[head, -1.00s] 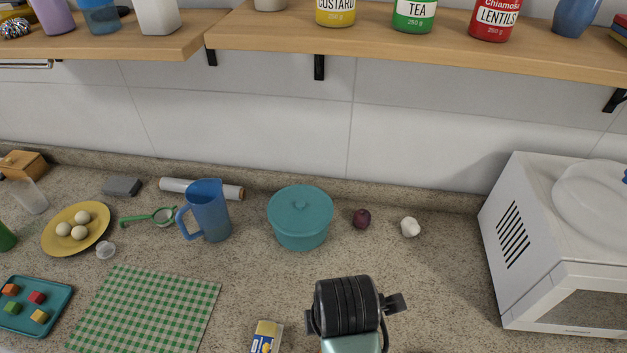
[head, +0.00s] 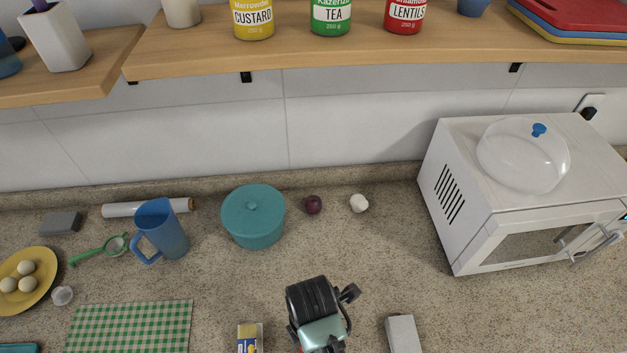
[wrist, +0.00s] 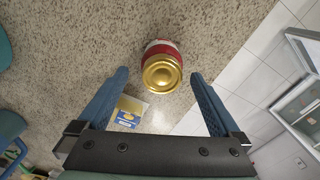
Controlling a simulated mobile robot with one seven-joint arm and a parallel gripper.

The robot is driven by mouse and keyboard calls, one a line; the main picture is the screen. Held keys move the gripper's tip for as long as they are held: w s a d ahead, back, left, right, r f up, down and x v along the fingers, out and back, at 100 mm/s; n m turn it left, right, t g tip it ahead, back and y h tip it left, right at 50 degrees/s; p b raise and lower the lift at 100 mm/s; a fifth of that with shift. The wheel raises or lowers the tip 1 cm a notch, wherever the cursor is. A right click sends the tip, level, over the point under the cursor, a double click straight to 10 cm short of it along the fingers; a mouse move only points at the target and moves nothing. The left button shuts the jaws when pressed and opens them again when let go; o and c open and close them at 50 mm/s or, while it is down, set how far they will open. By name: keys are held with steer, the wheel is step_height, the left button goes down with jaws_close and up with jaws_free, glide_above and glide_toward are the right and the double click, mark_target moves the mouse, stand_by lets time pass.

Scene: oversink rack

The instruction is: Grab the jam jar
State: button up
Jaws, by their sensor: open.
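The jam jar, with a gold lid (wrist: 162,74) and a red body (wrist: 160,46), shows from above in the wrist view. It stands on the speckled counter. My gripper (wrist: 159,86) is open, its two blue fingers apart with the jar's lid showing in the gap between their tips. Nothing is held. I cannot tell how far above the lid the fingertips are. In the head view the black and pale green end of my arm shows at the bottom middle; I cannot make out the jar or fingers there.
A yellow-and-blue packet (wrist: 127,113) lies close to the jar. In the head view, a teal pot (head: 253,218), red onion (head: 313,204) and garlic (head: 359,203) stand behind my arm. A grey-white block (head: 402,334) and white microwave (head: 470,215) are to the right. A wooden shelf (head: 350,47) hangs above.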

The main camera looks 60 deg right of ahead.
steer(key=shift+s+f+p, duration=0.2)
steer(key=shift+f+p, duration=0.35)
steer(key=shift+f, duration=1.85)
steer(key=shift+d, duration=0.1)
jaws_close()
